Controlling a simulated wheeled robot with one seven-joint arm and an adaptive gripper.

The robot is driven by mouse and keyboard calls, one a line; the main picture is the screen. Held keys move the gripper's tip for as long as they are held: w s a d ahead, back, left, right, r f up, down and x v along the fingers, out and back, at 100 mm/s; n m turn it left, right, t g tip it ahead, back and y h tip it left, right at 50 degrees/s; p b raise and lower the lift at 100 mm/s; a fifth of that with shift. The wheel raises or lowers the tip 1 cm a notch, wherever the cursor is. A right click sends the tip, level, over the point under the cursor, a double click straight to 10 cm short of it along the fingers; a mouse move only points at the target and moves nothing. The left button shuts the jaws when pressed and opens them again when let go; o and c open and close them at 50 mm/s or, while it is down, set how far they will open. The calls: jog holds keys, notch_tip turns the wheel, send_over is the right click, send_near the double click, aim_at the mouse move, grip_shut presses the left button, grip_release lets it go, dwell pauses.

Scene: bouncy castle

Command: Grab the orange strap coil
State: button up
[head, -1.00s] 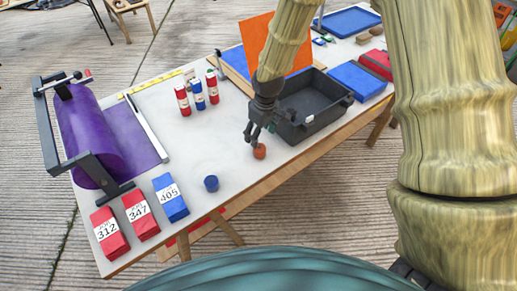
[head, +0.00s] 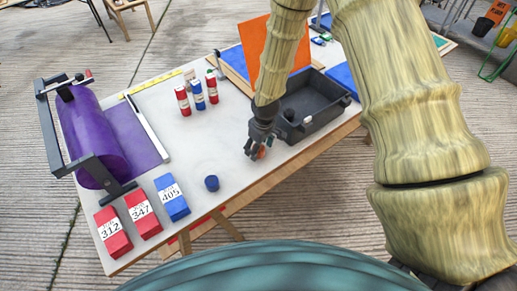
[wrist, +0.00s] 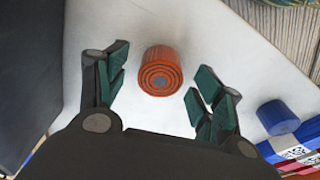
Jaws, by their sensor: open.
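The orange strap coil (wrist: 160,72) stands on the white table in the wrist view, its spiral end facing the camera. My gripper (wrist: 158,82) is open, with one green-padded finger on each side of the coil and a gap to both. In the head view the coil (head: 261,154) is partly hidden by my gripper (head: 256,150), which reaches down to it near the table's front edge.
A dark grey bin (head: 325,122) stands right behind my gripper. A blue coil (head: 211,183) stands to the left near the front edge of the table (head: 190,140). Numbered red and blue blocks (head: 142,214) lie at front left. Small bottles (head: 197,95) stand farther back.

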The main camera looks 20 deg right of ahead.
jog(key=shift+w+f, duration=0.1)
jog(key=shift+f, duration=0.45)
jog(key=c, duration=1.1)
